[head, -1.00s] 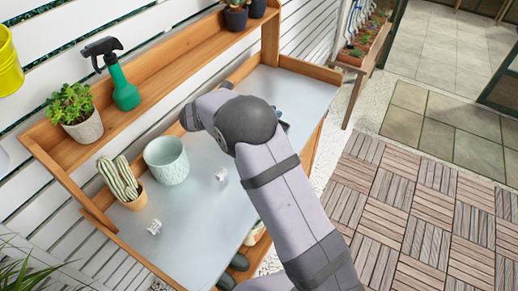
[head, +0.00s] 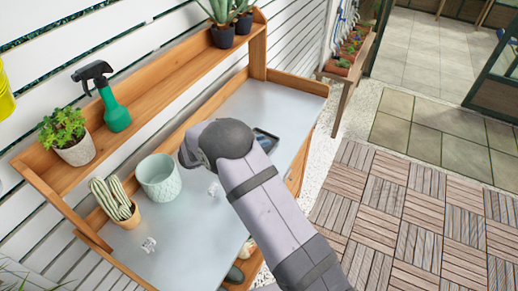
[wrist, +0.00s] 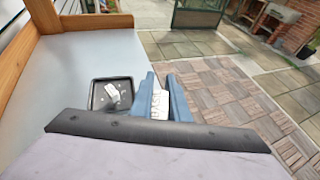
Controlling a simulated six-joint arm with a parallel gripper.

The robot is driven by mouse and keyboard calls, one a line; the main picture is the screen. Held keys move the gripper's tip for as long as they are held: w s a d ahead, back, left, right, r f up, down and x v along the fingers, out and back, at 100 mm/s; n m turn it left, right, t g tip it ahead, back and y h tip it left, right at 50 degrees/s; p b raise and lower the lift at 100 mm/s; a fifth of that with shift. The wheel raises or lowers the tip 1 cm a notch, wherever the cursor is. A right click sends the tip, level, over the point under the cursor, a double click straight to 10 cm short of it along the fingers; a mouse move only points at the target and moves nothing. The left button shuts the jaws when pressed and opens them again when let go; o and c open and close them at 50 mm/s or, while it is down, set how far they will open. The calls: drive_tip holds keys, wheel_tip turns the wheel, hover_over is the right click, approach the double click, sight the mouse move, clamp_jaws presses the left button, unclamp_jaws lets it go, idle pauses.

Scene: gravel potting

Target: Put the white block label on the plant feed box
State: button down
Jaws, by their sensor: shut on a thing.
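In the wrist view my gripper (wrist: 170,90) is shut on a small white block label (wrist: 159,102) with dark lettering, gripped between its blue fingers. The gripper is beyond the right side of a dark tray in that picture. In the head view my arm hides the gripper and the held label. I cannot make out the plant feed box in either view.
The dark tray (wrist: 97,102) holds a white piece (wrist: 113,95). White blocks lie on the grey bench top (head: 190,235), one near the pale green pot (head: 159,177) and one (head: 149,245) near the cactus pot (head: 127,217). A shelf with a green spray bottle (head: 115,112) runs behind.

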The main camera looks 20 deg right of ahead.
drive_tip(key=shift+f+p, duration=0.8)
drive_tip(key=shift+f, duration=1.3)
drive_tip(key=shift+f, duration=0.1)
drive_tip(key=c, duration=1.7)
unclamp_jaws()
drive_tip(key=shift+r, duration=0.2)
drive_tip(key=shift+a+b, duration=0.3)
drive_tip(key=shift+a, duration=0.05)
drive_tip(key=b+v, duration=0.5)
drive_tip(key=v, duration=0.6)
drive_tip(key=shift+s+a+r, duration=0.1)
drive_tip(key=shift+s+r, duration=0.05)
drive_tip(key=shift+r, duration=0.1)
